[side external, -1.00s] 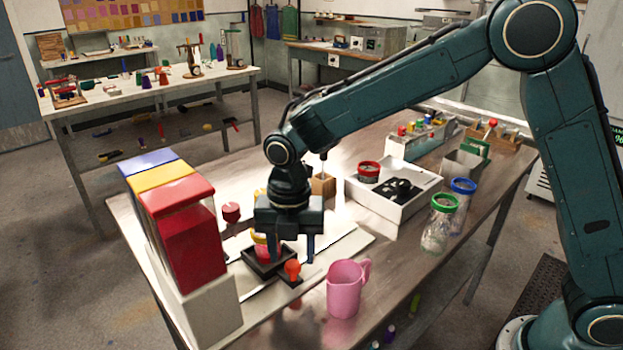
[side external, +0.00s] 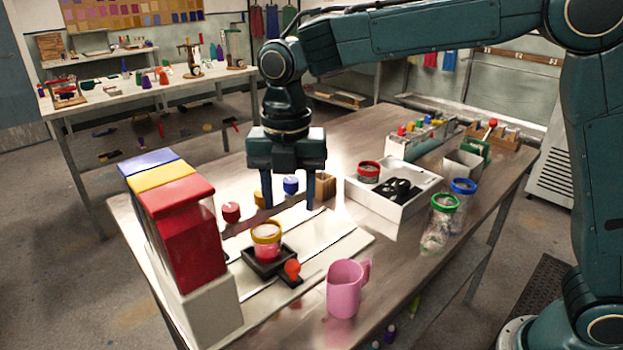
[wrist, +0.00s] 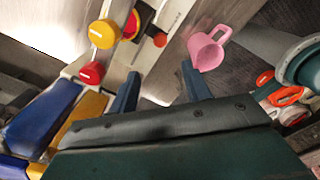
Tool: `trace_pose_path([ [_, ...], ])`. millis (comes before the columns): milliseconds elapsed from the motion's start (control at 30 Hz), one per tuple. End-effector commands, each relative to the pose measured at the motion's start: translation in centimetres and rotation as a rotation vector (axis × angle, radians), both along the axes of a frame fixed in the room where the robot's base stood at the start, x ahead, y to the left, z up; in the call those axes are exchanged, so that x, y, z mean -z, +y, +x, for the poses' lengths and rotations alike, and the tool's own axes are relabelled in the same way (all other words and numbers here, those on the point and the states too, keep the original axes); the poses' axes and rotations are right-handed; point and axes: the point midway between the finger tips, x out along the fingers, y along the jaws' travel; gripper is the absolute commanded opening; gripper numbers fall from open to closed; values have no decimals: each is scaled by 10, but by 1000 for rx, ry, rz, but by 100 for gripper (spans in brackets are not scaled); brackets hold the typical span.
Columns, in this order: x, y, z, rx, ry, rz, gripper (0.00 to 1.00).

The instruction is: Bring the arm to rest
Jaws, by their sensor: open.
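My gripper (side external: 289,205) is open and empty, pointing down above the far part of the white board on the workbench. Its two fingers also show apart in the wrist view (wrist: 160,82). A yellow-rimmed jar (side external: 266,243) with pink-red contents stands upright in a black square tray (side external: 250,263), below and nearer the camera than my gripper, apart from the fingers. A blue knob (side external: 291,185) shows between the fingers, on the far side. An orange-red knob (side external: 292,268) sits beside the tray.
Red, yellow and blue lidded bins (side external: 190,235) stand at the left. A pink jug (side external: 344,290) stands at the front. Green-rimmed (side external: 437,225) and blue-rimmed (side external: 461,205) jars stand right of a white box (side external: 385,210). A red knob (side external: 231,212) stands near the bins.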

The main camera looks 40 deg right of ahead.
Motion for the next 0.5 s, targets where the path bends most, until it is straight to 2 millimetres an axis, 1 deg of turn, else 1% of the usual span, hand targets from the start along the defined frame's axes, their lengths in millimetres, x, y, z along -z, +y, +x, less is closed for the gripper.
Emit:
trace_pose_path([
  [333,-1,-2,-1,11,-3,1,48],
  [500,-10,-13,-7,97,-19,9,48],
])
